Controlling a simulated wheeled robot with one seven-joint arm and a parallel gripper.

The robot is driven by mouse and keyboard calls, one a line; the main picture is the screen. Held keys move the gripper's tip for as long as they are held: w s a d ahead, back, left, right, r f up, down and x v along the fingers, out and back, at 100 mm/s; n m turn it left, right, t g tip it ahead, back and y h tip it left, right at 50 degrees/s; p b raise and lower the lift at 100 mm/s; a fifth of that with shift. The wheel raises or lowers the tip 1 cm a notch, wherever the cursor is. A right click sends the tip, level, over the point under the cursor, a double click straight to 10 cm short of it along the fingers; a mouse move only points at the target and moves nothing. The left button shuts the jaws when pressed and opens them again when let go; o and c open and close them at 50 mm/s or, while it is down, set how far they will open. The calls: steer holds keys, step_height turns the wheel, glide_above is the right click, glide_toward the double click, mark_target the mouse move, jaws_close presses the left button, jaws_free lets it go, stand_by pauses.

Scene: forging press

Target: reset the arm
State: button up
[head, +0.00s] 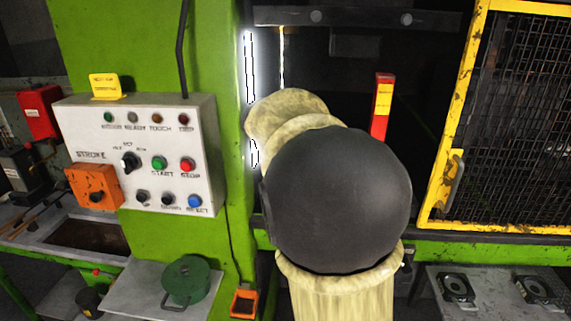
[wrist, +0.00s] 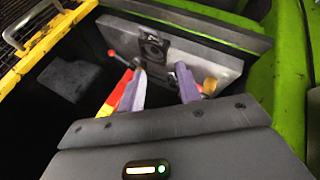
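My gripper (wrist: 159,82) shows in the wrist view with its two purple-grey fingers apart and nothing held between them. Behind the fingers is a grey metal plate (wrist: 205,62) with a dark square fitting on it. In the head view my arm stands in the middle, a dark round joint with cream links, reaching toward the press opening. My gripper is hidden behind the arm there.
A white control panel (head: 137,172) is on the green press frame (head: 150,50) at left. A yellow mesh guard (head: 458,120) stands at right. A red and yellow post (head: 382,105) is beside my arm, and a red and yellow piece (wrist: 116,94) shows beside the left finger.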

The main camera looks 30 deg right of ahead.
steer(key=s+a+f+n+y, duration=0.1)
steer(key=s+a+f+y, duration=0.2)
steer(key=s+a+f, duration=0.3)
steer(key=s+a+f+n+y, duration=0.2)
steer(key=s+a+f+y, duration=0.2)
steer(key=s+a+f, duration=0.3)
steer(key=a+f, duration=0.5)
steer(key=f, duration=0.3)
